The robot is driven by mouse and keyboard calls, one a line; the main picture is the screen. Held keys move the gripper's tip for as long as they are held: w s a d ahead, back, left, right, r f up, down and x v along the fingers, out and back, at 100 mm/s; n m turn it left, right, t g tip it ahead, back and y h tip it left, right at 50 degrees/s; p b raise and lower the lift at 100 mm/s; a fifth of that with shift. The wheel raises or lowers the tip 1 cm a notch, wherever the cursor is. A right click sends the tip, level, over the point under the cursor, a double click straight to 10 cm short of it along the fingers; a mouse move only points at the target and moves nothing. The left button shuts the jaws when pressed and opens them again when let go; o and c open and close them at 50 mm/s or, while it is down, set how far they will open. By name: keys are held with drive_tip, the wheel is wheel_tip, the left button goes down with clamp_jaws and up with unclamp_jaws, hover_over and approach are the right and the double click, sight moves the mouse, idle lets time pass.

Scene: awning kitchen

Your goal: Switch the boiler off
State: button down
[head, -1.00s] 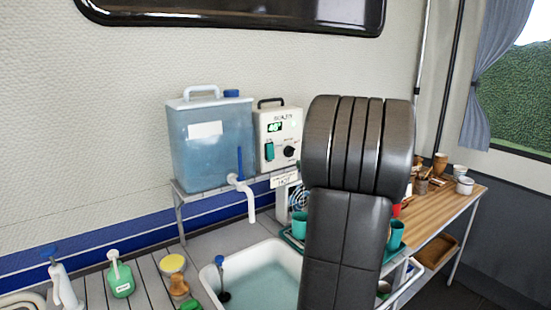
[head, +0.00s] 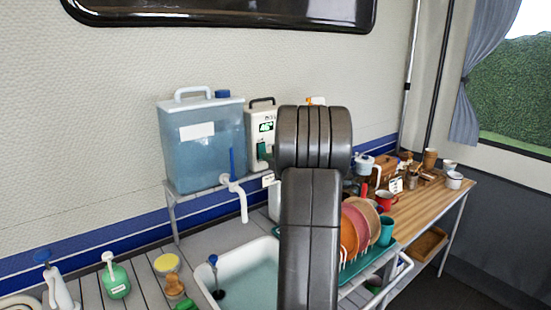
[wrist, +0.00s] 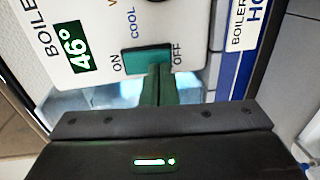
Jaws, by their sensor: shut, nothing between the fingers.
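The boiler (head: 262,112) is a white box with a dark handle, partly hidden behind my arm in the head view. Its green display (wrist: 81,50) reads 46°. The green rocker switch (wrist: 143,61) shows in the wrist view between the words ON and OFF; a sliver of it shows in the head view (head: 261,150). My gripper (wrist: 158,70) is shut and empty, its fingertips in front of the switch's edge, toward the OFF side. I cannot tell whether they touch it. In the head view my arm hides the gripper.
A blue water tank (head: 205,150) with a tap (head: 236,190) stands left of the boiler on a shelf. Below is a sink (head: 250,262). A dish rack with plates (head: 352,230) and cups stands right of my arm. A HOT label (wrist: 250,25) is beside the boiler's face.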

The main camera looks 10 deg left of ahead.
drive_tip(key=shift+w+a, duration=0.15)
drive_tip(key=shift+f+b, duration=0.15)
drive_tip(key=shift+b, duration=0.15)
drive_tip(key=shift+w+a+b, duration=0.1)
drive_tip(key=shift+b, duration=0.75)
